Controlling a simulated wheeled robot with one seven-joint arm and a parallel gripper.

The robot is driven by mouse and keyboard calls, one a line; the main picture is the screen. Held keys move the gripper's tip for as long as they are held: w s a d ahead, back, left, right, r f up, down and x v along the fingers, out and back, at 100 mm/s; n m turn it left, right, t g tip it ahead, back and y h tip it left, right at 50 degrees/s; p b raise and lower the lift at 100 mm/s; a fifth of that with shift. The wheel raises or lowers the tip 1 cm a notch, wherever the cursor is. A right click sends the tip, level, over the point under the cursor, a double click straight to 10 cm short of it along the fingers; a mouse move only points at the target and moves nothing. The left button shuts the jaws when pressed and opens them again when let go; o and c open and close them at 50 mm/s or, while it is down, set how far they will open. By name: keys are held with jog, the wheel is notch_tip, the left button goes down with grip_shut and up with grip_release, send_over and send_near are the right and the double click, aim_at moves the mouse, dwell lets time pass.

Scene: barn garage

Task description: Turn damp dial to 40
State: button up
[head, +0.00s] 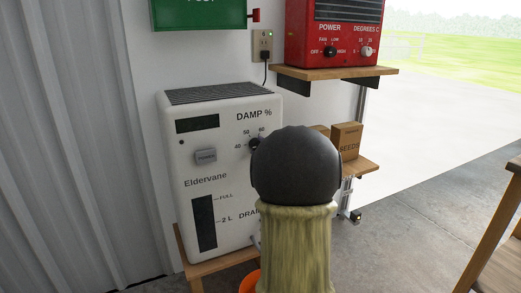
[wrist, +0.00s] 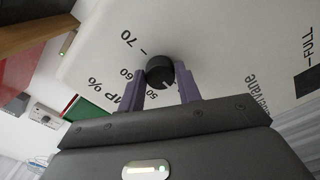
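The damp dial is a small black knob on the white Eldervane unit (head: 215,215). In the head view the dial (head: 254,143) shows only in part, with marks 40, 50 and 60 beside it; my dark round arm link hides the rest. In the wrist view the dial (wrist: 160,71) sits between the two purple fingers of my gripper (wrist: 160,75), one on each side. I cannot tell whether both fingers touch it. A pale pointer line shows on the knob, but its exact reading is unclear. Marks 50, 60 and 70 show there.
A wooden shelf (head: 335,73) with a red heater (head: 333,35) is above right of the unit. A SEEDS box (head: 347,140) stands on a lower shelf. A power outlet (head: 263,46) and cord are above the unit. Open floor (head: 400,215) lies to the right.

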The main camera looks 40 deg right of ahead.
jog(key=o, duration=0.4)
jog(key=p+v, duration=0.4)
jog(key=v, duration=1.3)
jog(key=shift+s+a, duration=0.2)
jog(key=shift+w, duration=0.1)
